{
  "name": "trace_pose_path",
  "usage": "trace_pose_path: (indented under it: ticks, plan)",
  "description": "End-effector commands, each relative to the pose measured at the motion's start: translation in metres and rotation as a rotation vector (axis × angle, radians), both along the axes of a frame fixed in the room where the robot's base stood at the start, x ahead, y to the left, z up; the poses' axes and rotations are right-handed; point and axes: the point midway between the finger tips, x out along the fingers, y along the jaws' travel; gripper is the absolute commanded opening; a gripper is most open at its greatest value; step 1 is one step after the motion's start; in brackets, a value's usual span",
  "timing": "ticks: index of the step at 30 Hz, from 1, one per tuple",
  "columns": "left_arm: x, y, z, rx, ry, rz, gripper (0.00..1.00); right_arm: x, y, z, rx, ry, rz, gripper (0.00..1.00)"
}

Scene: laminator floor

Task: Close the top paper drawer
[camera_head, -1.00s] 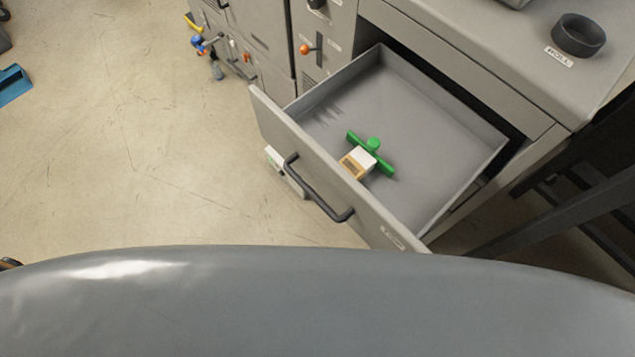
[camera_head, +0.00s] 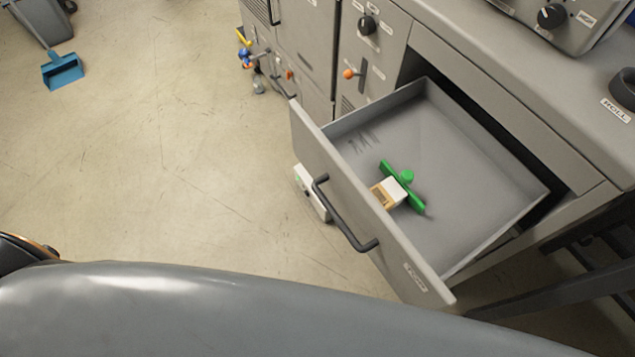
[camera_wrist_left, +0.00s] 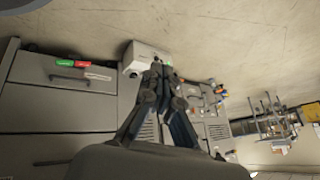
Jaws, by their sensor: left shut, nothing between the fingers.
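The grey paper drawer (camera_head: 470,165) stands pulled well out of the cabinet in the head view, with a dark bar handle (camera_head: 341,215) on its front panel. Inside lie a green T-shaped piece (camera_head: 408,180) and a small white and tan box (camera_head: 388,192), touching or nearly so. My left gripper (camera_wrist_left: 160,75) shows in the left wrist view, its dark fingers together with nothing held. A grey cabinet with drawers is behind it there; I cannot tell its distance from the drawer. My left gripper is not in the head view, and my right gripper is in neither view.
A white box (camera_head: 312,192) is beyond the drawer front, near the floor. Cabinet controls with an orange knob (camera_head: 348,74) stand behind the drawer. A blue dustpan (camera_head: 62,70) lies far left; the floor between is clear.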

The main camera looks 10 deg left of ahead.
Motion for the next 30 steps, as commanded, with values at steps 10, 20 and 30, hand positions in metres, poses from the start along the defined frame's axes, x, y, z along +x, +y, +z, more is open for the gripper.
trace_pose_path:
  ticks: [10, 20, 30]
  plan:
    - [0.168, -0.002, 0.225, 0.390, -0.931, -0.755, 0.00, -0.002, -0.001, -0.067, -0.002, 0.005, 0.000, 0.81]
    - [0.150, -0.055, 0.324, 0.597, -1.276, -1.185, 0.00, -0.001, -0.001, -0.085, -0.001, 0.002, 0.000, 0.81]
    - [0.183, -0.089, 0.331, 0.603, -1.289, -1.192, 0.00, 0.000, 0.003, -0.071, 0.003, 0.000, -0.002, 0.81]
